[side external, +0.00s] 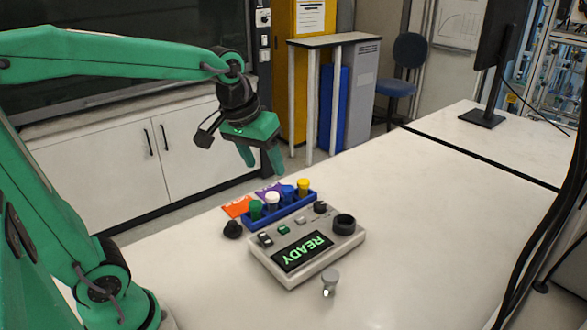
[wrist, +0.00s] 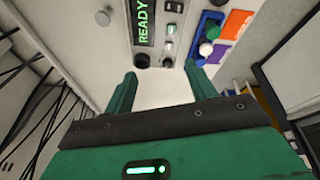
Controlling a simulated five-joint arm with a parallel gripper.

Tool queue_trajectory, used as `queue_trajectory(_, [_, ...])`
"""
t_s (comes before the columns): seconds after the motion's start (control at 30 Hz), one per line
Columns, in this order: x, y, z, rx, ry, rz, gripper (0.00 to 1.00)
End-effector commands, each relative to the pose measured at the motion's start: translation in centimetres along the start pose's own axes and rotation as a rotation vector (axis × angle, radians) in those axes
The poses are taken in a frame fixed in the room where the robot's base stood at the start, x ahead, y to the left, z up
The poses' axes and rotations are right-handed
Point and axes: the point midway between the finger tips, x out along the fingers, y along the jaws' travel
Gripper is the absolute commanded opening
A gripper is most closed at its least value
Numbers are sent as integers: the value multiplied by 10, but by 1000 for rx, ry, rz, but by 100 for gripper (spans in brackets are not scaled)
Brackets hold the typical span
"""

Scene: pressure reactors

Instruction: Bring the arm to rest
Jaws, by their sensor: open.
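My gripper (side external: 262,160) is green with a dark wrist. It hangs in the air above the back part of the white table, behind and above the blue rack, and touches nothing. In the wrist view my gripper (wrist: 158,88) shows two green fingers spread apart with nothing between them. My arm reaches in from the left with its upper link roughly level.
A grey console (side external: 340,245) with a lit READY display stands on the table (side external: 430,200). Behind it is a blue rack (side external: 262,221) with several capped vials. A black knob (side external: 232,229) and a grey metal piece (side external: 330,280) stand nearby.

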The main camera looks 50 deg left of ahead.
Motion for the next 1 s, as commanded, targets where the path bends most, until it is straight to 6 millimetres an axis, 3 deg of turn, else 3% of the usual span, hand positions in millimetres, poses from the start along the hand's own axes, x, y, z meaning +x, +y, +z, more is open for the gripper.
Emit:
queue_trajectory(0.23, [-15,-9,45,125,70,21,56])
queue_trajectory(0.5, [-17,-19,88,251,137,33,56])
queue_trajectory(0.7, [-15,-22,104,300,163,36,56])
queue_trajectory(1.0, [-14,-23,107,310,166,36,56])
